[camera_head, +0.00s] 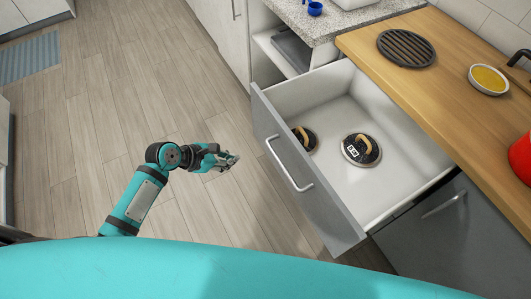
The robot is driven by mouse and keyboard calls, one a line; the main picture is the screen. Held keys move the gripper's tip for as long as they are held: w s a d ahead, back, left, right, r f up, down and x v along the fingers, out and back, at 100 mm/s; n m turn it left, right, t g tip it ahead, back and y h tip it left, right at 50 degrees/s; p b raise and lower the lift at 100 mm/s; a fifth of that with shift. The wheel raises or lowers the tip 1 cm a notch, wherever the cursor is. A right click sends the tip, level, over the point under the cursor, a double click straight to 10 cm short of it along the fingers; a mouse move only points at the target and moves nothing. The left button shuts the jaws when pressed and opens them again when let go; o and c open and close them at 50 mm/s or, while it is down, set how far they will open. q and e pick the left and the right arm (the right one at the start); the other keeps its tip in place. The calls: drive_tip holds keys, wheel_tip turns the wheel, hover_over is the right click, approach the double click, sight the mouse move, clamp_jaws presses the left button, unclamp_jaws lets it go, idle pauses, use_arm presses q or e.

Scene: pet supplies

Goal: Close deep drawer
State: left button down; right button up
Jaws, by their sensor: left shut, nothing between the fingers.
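The deep drawer (295,167) is pulled out from under the wooden counter. It has a grey front with a metal bar handle (288,166) and a white inside. Two round dark items with tan tops lie in it: one in the middle (361,150) and one partly hidden behind the drawer front (305,139). My left gripper (232,160) is shut and empty. It is over the floor, to the left of the drawer front and apart from the handle. My right gripper is not in view.
The wooden counter (455,118) above holds a round black grate (406,47), a bowl with yellow contents (488,80) and a red object (521,158). A lower grey drawer (440,235) is at right.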

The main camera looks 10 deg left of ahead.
use_arm(q)
drive_tip(key=w+d+f, duration=0.4)
drive_tip(key=w+d, duration=0.3)
drive_tip(key=d, duration=0.2)
drive_tip(key=shift+w+d+f+n+h+b, duration=0.15)
drive_tip(key=shift+d+f+n+h+b, duration=0.15)
drive_tip(key=shift+f+n+b, duration=0.1)
